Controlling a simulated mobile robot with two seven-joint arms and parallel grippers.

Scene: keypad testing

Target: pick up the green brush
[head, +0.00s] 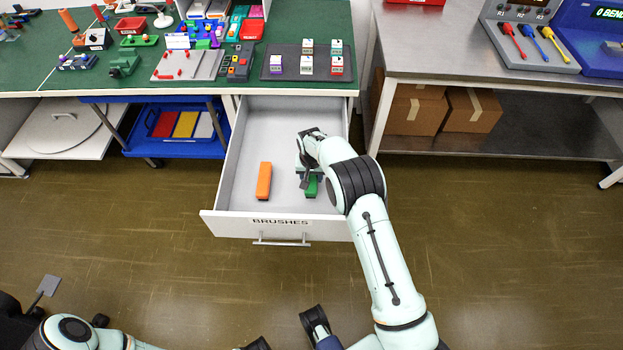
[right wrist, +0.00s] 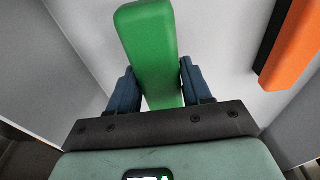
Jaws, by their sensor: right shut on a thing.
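The green brush (head: 311,187) is in the open drawer labelled BRUSHES, mostly hidden under my right arm in the head view. In the right wrist view the green brush (right wrist: 150,45) lies between the two dark blue fingers of my right gripper (right wrist: 155,88). The right gripper (head: 308,178) is shut on it. I cannot tell whether the brush touches the drawer floor. An orange brush (head: 264,181) lies to the left in the same drawer and shows at the upper right of the right wrist view (right wrist: 292,45).
The drawer (head: 233,190) is pulled out below the green bench (head: 285,30), its walls around the gripper. A dark mat (head: 272,72) with several small blocks lies above it. A steel table (head: 450,55) stands to the right. Open floor lies in front.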

